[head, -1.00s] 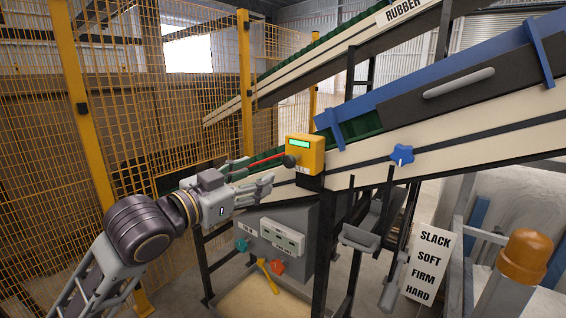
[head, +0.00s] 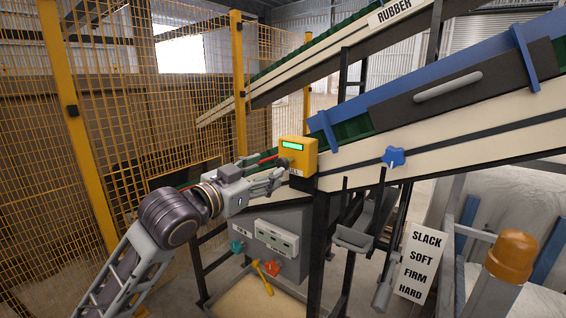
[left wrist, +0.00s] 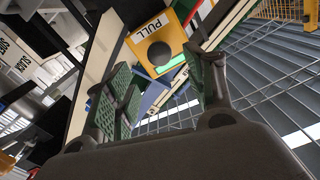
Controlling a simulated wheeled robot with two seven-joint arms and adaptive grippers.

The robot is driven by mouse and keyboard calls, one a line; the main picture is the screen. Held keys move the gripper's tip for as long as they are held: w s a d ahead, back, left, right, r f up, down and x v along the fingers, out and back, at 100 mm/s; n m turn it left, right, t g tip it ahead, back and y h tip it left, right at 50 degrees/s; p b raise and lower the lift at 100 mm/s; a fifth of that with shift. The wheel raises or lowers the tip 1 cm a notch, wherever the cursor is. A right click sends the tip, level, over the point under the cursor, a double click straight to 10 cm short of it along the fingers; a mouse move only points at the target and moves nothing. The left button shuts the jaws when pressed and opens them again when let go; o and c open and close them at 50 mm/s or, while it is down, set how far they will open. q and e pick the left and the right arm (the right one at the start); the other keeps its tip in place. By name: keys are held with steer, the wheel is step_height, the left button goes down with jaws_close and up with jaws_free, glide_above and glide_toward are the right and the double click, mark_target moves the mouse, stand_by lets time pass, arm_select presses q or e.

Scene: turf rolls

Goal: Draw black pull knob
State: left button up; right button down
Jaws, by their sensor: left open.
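The black pull knob (head: 283,162) sticks out of the left side of a yellow box (head: 302,158) with a green display. In the left wrist view the round knob (left wrist: 159,54) shows below the word PULL on the yellow plate (left wrist: 152,32). My left gripper (head: 272,178) is open and empty, just left of and below the knob in the head view. In the left wrist view its green-padded fingers (left wrist: 160,95) stand apart, with the knob beyond them, between their tips and clear of both. My right gripper is not in view.
A red cord (head: 262,158) runs near the knob. Below the box is a grey panel (head: 295,218) with teal and red knobs and a yellow lever. The sloping conveyor (head: 430,145) rises to the right, with a blue star knob (head: 394,157). Yellow mesh fencing (head: 190,100) stands at the left.

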mark_target(281, 164)
arm_select(q)
steer(key=x, duration=0.6)
steer(key=shift+w+d+r+p, duration=0.1)
steer(key=shift+w+d+p, duration=0.1)
steer(key=shift+p, duration=0.2)
steer(key=shift+w+d, duration=0.3)
steer(key=shift+w, duration=0.15)
steer(key=shift+w+d, duration=0.15)
steer(key=shift+w, duration=0.1)
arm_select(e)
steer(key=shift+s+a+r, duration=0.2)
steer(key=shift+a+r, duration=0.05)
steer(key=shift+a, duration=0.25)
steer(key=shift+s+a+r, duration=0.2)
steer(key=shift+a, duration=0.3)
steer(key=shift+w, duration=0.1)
